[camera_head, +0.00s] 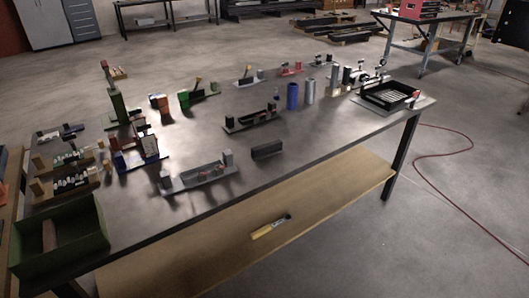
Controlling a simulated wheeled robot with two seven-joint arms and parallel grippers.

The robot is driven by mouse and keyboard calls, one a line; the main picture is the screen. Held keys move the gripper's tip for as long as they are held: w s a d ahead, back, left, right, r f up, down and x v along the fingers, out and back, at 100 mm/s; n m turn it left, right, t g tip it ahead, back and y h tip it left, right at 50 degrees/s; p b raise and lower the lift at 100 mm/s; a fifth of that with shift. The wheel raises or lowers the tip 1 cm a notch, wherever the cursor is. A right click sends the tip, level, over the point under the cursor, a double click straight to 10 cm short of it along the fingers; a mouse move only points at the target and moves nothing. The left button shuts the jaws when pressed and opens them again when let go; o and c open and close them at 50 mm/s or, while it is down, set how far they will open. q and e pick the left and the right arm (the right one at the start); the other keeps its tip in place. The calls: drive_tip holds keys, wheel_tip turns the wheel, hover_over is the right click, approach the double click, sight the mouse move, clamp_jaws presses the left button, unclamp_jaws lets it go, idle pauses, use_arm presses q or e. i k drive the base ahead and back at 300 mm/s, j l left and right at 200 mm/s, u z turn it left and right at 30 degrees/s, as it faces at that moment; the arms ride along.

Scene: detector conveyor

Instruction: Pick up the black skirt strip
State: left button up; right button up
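A small dark strip (267,151), which looks like the black skirt strip, stands on its long edge near the front edge of the grey table (300,134). It is right of a grey fixture (199,178) on a pale plate. A black tray-like part (253,119) on another plate lies behind it. Nothing touches the strip. Neither of my grippers is in view.
A green bin (59,237) stands at the table's left end. A black tray (388,94) sits at the right end. Blue (292,96) and grey (310,92) cylinders stand behind the strip. A yellow-handled tool (270,227) lies on the lower wooden shelf (335,190).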

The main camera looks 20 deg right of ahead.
sight(270, 148)
drive_tip(key=i+l, duration=0.2)
drive_tip(key=l, duration=0.15)
drive_tip(key=i+l+u, duration=0.15)
drive_tip(key=l, duration=0.2)
drive_tip(key=i+l, duration=0.2)
drive_tip(key=l, duration=0.15)
drive_tip(key=i+l+u, duration=0.1)
drive_tip(key=l, duration=0.25)
drive_tip(key=i+l, duration=0.25)
drive_tip(key=l, duration=0.15)
drive_tip(key=i+l+u, duration=0.15)
drive_tip(key=l, duration=0.2)
drive_tip(key=i+l, duration=0.15)
drive_tip(key=l, duration=0.25)
drive_tip(key=u, duration=0.05)
